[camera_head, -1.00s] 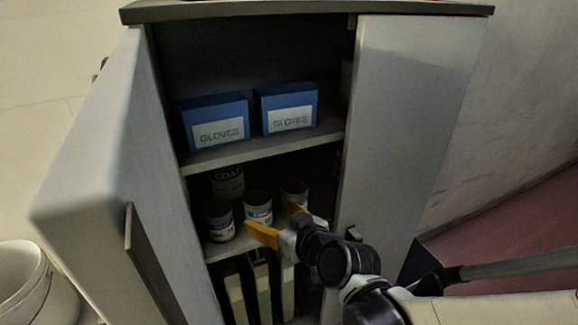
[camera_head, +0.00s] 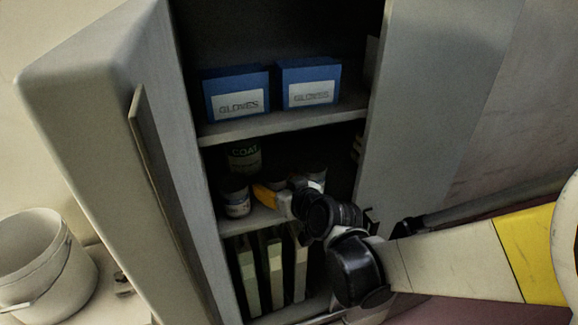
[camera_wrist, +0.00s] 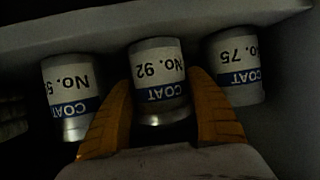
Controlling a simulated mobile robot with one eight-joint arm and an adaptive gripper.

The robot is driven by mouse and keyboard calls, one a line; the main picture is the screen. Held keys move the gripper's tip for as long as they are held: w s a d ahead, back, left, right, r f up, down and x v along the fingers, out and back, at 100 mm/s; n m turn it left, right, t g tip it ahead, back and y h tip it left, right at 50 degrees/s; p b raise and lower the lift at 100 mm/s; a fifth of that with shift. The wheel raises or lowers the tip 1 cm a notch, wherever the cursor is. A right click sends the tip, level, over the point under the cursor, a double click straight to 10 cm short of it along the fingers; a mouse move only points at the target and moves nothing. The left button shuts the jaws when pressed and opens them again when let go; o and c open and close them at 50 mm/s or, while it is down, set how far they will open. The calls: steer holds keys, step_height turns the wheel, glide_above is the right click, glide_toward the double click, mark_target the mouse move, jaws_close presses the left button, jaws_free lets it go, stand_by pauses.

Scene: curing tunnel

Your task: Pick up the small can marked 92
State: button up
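The small can marked 92 (camera_wrist: 158,78) is the middle one of three small cans in the wrist view, where the picture is upside down. It is silver with a white label and a blue COAT band. My gripper (camera_wrist: 162,105) has its two orange fingers apart, one on each side of this can. I cannot tell whether the fingers touch it. In the head view my gripper (camera_head: 272,195) is inside the cabinet at the lower shelf and mostly hides the middle can (camera_head: 277,184).
A can marked No. 75 (camera_wrist: 235,68) and another, its number partly hidden (camera_wrist: 70,95), stand close on either side. A larger COAT can (camera_head: 244,157) stands behind. Blue glove boxes (camera_head: 237,92) sit on the shelf above.

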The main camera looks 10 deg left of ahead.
steer(key=c, duration=0.5)
steer(key=shift+r, duration=0.15)
